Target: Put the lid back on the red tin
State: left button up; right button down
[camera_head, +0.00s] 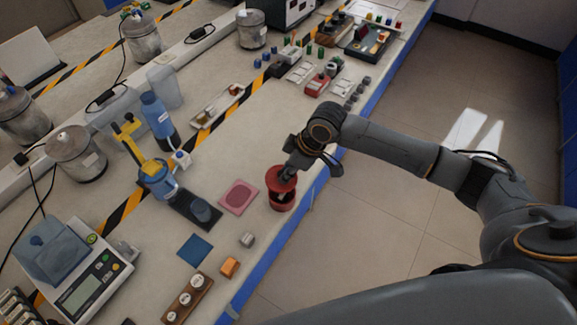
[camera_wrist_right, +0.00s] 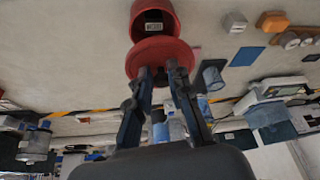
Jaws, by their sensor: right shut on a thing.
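The red tin (camera_head: 281,204) stands on the bench near its front edge; it also shows at the top of the right wrist view (camera_wrist_right: 168,12). The round red lid (camera_head: 279,177) is over the tin's mouth, with a dark gap showing between them in the head view. My right gripper (camera_head: 288,174) is shut on the lid from above. In the right wrist view both fingers (camera_wrist_right: 159,73) meet the lid (camera_wrist_right: 150,52) at its middle. Whether the lid touches the rim anywhere, I cannot tell. My left gripper is not in view.
A pink mat (camera_head: 238,196) lies left of the tin. A grey block (camera_head: 247,240), an orange block (camera_head: 230,266) and a blue square (camera_head: 194,250) lie nearer. A blue and yellow device (camera_head: 157,178) stands behind. The bench's blue front edge (camera_head: 262,270) is close to the tin.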

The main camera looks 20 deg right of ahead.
aim_at(291, 180)
jog(key=shift+f+b, duration=2.05)
jog(key=shift+b, duration=0.25)
jog(key=shift+f+b, duration=0.3)
jog(key=shift+f, duration=0.75)
jog(key=shift+r+p, duration=0.1)
jog(key=shift+p, duration=0.75)
jog(key=shift+f+p, duration=0.2)
jog(key=shift+p, duration=0.15)
jog(key=shift+p, duration=0.35)
jog(key=c, duration=1.2)
grip_release()
jog(key=shift+o, duration=0.2)
